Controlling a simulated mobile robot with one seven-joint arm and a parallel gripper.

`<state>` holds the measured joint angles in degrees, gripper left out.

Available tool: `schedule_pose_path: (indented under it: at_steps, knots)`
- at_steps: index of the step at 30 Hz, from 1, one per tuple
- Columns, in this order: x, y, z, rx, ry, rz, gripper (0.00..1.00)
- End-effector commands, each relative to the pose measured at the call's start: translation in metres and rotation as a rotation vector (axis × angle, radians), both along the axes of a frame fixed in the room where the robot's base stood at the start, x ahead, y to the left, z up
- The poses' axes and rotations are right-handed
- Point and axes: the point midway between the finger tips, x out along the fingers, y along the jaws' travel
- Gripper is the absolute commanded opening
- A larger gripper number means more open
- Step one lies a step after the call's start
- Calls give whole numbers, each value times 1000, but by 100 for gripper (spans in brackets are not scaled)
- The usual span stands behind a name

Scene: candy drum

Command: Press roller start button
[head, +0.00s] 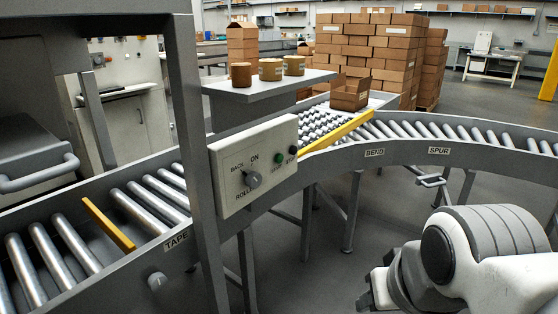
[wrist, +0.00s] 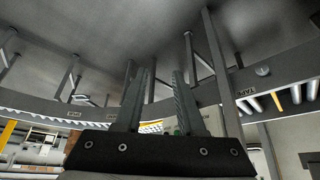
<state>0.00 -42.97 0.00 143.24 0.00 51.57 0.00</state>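The grey control panel (head: 235,195) is on the conveyor's side, left of centre in the head view. It carries a grey selector knob (head: 253,179) near the words BACK, ON and ROLLERS. Right of the knob are a green button (head: 279,160) with a small label and a black button (head: 293,150). My gripper (head: 372,290) is low at the right in the head view, well apart from the panel. In the wrist view its two fingers (wrist: 161,72) stand apart with nothing seen between their tips.
A grey post (head: 200,150) stands left of the panel. A shelf (head: 270,88) with tape rolls and a carton is above it. The roller conveyor (head: 440,152) curves right, with an open box (head: 350,95) on it. Open floor lies below the bend.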

Motion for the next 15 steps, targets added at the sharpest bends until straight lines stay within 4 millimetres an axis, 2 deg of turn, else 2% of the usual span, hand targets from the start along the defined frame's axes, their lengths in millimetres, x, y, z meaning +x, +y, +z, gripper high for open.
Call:
schedule_pose_path:
  at_steps: [1,6,15]
  knots:
    - [0,0,0,0,0,0,28]
    - [0,0,0,0,0,0,0]
    - [0,0,0,0,0,0,0]
